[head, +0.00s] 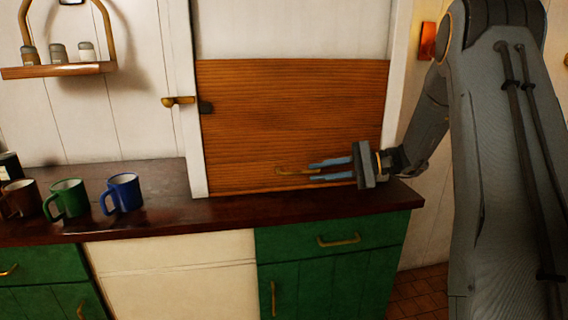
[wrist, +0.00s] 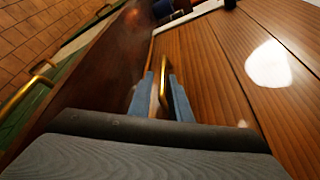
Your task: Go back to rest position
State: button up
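A wooden panel (head: 290,110) with horizontal slats closes the lower part of a white-framed opening above the counter. A brass handle (head: 284,171) sits low on it. My gripper (head: 312,171) is at this handle, its two blue-grey fingers pointing left along the panel. In the wrist view my gripper (wrist: 158,78) has its fingers apart, with the brass handle (wrist: 165,68) between or just beyond them. Contact with the handle cannot be made out. My arm reaches in from the right and is not folded.
A dark counter (head: 230,209) runs below the panel, over green cabinets (head: 335,260) with brass handles. Brown (head: 20,199), green (head: 68,198) and blue (head: 123,193) mugs stand at the left. A brass latch (head: 178,101) is on the frame. A shelf (head: 60,70) holds small jars.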

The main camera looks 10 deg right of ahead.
jog(key=s+a+g, duration=0.1)
jog(key=s, duration=0.1)
jog(key=s+a+f+g+h, duration=0.1)
jog(key=s+a, duration=0.1)
jog(key=s+a+f+n+h, duration=0.1)
jog(key=s+a, duration=0.1)
jog(key=shift+f+g+p, duration=0.15)
jog(key=shift+g+p, duration=0.15)
jog(key=shift+g, duration=0.1)
jog(key=s+f+n+h+p, duration=0.1)
jog(key=s+f+n+h, duration=0.1)
jog(key=s, duration=0.7)
jog(key=s+f+n+g+h, duration=0.1)
jog(key=s+n+h, duration=0.3)
jog(key=s, duration=0.5)
jog(key=s+f+n+g+h+p, duration=0.1)
jog(key=s+f+n+h, duration=0.2)
jog(key=s+h, duration=0.3)
jog(key=s, duration=0.3)
jog(key=shift+h+p, duration=0.3)
jog(key=shift+s, duration=0.1)
